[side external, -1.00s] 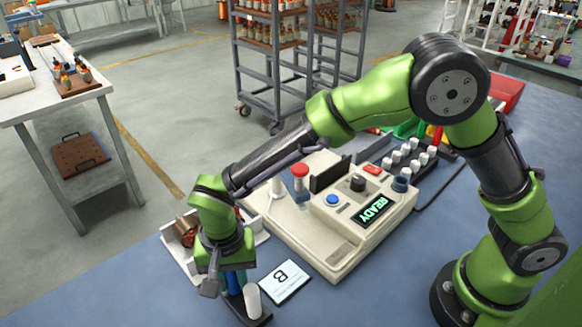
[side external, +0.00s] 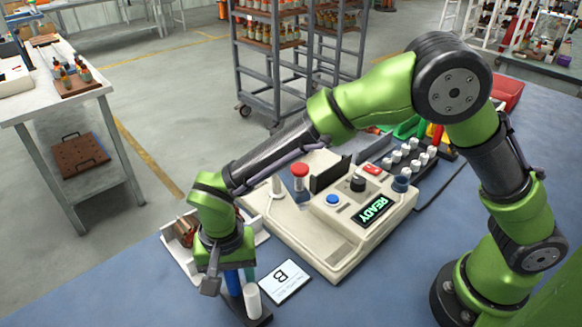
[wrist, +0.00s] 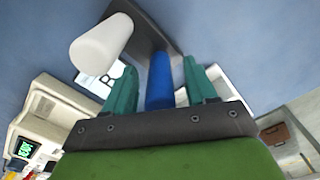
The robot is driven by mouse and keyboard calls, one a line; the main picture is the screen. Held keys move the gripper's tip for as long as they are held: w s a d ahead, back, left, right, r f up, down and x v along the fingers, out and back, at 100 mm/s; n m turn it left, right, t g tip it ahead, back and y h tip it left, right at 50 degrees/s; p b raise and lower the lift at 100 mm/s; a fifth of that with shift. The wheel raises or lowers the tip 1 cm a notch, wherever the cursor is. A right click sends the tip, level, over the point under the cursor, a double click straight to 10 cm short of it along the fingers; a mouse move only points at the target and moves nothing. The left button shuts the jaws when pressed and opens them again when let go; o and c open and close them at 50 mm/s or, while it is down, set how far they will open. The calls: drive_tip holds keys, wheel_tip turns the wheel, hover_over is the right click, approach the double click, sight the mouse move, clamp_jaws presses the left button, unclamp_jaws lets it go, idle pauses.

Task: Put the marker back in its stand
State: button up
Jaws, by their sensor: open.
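The blue marker (wrist: 159,82) stands upright at the dark stand (side external: 262,319), beside a white cylinder (side external: 253,300). The white cylinder also shows at the upper left of the wrist view (wrist: 101,42). The blue marker shows below my gripper in the side view (side external: 233,284). My gripper (wrist: 160,72) is open, with one teal finger on each side of the marker and a visible gap to each. The marker's lower end and how deep it sits in the stand are hard to see.
A white card marked B (side external: 286,282) lies right of the stand. The beige machine (side external: 340,255) with a READY display stands behind it. A white tray (side external: 188,268) with copper-coloured parts is to the left. The blue table is clear in front.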

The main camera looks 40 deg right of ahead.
wheel_tip(320, 180, up, 16)
drive_tip(key=shift+r, duration=0.15)
idle(0.4)
drive_tip(key=s+d+r+n+t+y, duration=0.1)
drive_tip(key=s+d, duration=0.4)
drive_tip(key=d, duration=0.9)
drive_tip(key=s+d+r+n+t+y, duration=0.1)
drive_tip(key=s+d+r+t, duration=0.2)
drive_tip(key=d, duration=1)
drive_tip(key=s+t, duration=0.2)
drive_tip(key=t, duration=0.1)
drive_tip(key=shift+d+n, duration=0.4)
